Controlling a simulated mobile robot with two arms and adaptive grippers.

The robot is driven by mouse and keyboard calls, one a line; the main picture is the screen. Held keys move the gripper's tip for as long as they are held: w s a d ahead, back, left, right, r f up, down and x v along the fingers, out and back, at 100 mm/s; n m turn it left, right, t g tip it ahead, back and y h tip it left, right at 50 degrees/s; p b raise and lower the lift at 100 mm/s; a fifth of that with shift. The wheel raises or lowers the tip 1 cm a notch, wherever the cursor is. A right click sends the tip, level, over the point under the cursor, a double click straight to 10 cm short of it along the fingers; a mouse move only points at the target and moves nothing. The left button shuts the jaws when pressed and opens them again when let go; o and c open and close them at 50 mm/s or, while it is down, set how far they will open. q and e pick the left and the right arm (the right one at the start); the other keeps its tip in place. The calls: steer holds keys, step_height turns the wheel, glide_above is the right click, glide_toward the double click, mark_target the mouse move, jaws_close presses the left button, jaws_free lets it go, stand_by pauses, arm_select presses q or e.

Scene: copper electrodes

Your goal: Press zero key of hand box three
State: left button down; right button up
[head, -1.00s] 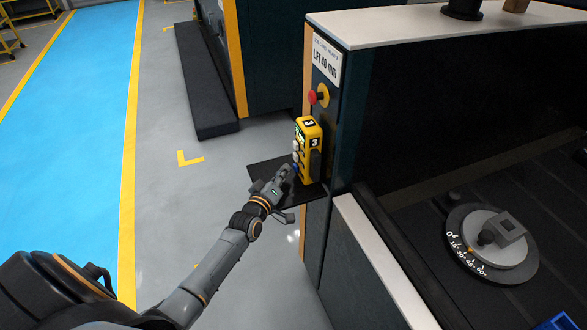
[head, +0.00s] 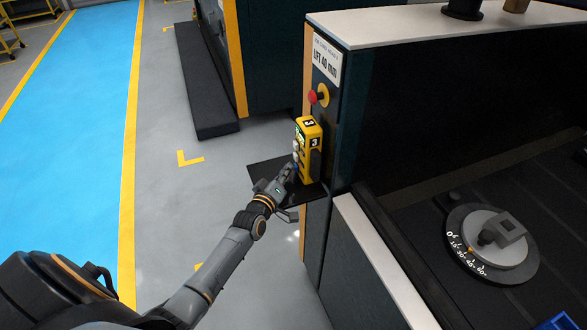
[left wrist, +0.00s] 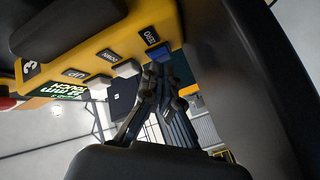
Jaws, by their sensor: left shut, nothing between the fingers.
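Hand box three (head: 309,148) is a yellow upright box with a black 3 label, on a dark shelf at the machine's corner. My left gripper (head: 289,169) is shut and empty, at the lower part of the box's left-facing key side. In the left wrist view, the box (left wrist: 170,22) fills the top, with labels UP, DOWN and ZERO. The blue zero key (left wrist: 158,52) is under the ZERO label. My left fingertips (left wrist: 160,68) are at or just in front of it; I cannot tell if they touch. My right gripper is out of view.
White keys by the UP and DOWN labels sit beside the zero key; the DOWN one (left wrist: 126,68) is close to the fingers. A red stop button (head: 312,97) is above the box. The dark shelf (head: 262,170) juts out below. Open grey floor lies left.

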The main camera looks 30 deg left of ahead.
arm_select(q)
steer(key=shift+w+d, duration=0.15)
stand_by(0.3)
steer(key=shift+s+a, duration=0.45)
steer(key=shift+s, duration=0.1)
steer(key=shift+s+a, duration=0.25)
steer(key=shift+s+a+p, duration=0.55)
steer(key=shift+s+a, duration=1.2)
steer(key=shift+s, duration=0.25)
steer(key=shift+f, duration=0.1)
